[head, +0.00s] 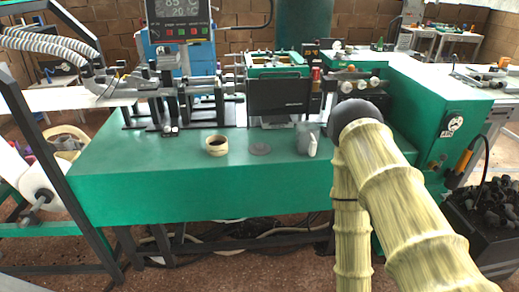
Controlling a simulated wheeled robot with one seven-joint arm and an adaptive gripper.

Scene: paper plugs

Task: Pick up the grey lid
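The grey lid (260,149) is a small flat dark-grey disc. It lies on the green bench top (150,160) near its front edge, between a round tan ring-shaped object and a grey cup. Nothing covers it. My bamboo-textured arm fills the right of the head view, to the right of the lid and apart from it. My gripper does not show in this view.
The tan ring-shaped object (216,146) stands left of the lid. The grey cup (307,138) with a pale handle stands to its right, close to my arm. Machine parts and a black box (279,97) rise behind. The bench's front left is clear.

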